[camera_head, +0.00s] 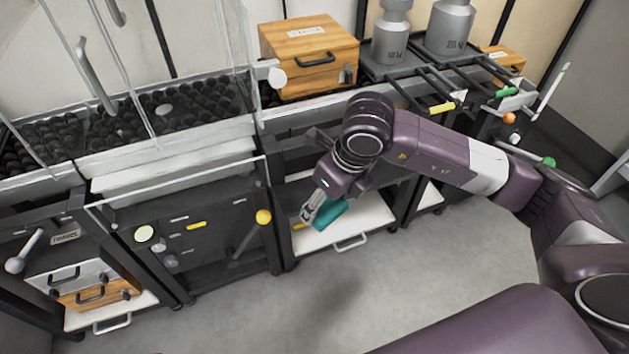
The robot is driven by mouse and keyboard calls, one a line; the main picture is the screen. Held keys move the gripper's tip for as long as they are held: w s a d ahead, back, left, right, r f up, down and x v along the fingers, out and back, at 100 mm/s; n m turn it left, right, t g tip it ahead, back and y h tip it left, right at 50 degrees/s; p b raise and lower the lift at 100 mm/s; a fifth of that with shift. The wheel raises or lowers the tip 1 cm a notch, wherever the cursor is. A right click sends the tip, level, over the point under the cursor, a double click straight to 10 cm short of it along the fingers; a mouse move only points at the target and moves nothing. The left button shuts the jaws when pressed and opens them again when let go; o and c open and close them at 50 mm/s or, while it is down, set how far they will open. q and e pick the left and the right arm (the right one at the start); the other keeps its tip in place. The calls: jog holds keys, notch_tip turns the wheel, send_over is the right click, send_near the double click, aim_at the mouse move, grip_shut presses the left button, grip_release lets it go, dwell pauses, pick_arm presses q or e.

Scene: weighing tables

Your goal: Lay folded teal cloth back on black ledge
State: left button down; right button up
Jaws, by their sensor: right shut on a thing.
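The folded teal cloth (331,214) is at my right gripper (309,214), in the middle of the view. The gripper points down and is shut on the cloth. Both are in front of the dark weighing table, over the white lower shelf (349,230). I cannot tell whether the cloth touches that shelf. My right arm comes in from the right and hides part of the table's black frame behind it. Several black edges show, and I cannot tell which one is the black ledge. My left gripper is not in view.
A wooden box (311,55) stands on the tabletop behind my arm. Large grey weights (389,40) stand on black rails at the upper right. A glass-sided case with black pebble-like lumps (110,128) fills the left. The grey floor (330,300) in front is clear.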

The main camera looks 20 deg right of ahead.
send_over(304, 190)
jog(key=s, duration=0.1)
jog(key=shift+s+d+f+b, duration=0.1)
jog(key=shift+f+b, duration=0.15)
jog(key=shift+f, duration=0.15)
jog(key=shift+s+d+f+b, duration=0.1)
jog(key=shift+f+b, duration=0.1)
jog(key=shift+f, duration=0.6)
notch_tip(304, 190, down, 5)
jog(key=shift+w+r+b, duration=0.1)
jog(key=shift+r+b, duration=0.1)
jog(key=shift+b, duration=0.45)
jog(key=shift+w, duration=0.1)
jog(key=shift+c, duration=0.4)
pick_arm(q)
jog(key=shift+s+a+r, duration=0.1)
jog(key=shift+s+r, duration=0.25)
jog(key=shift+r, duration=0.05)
pick_arm(e)
jog(key=o, duration=1.1)
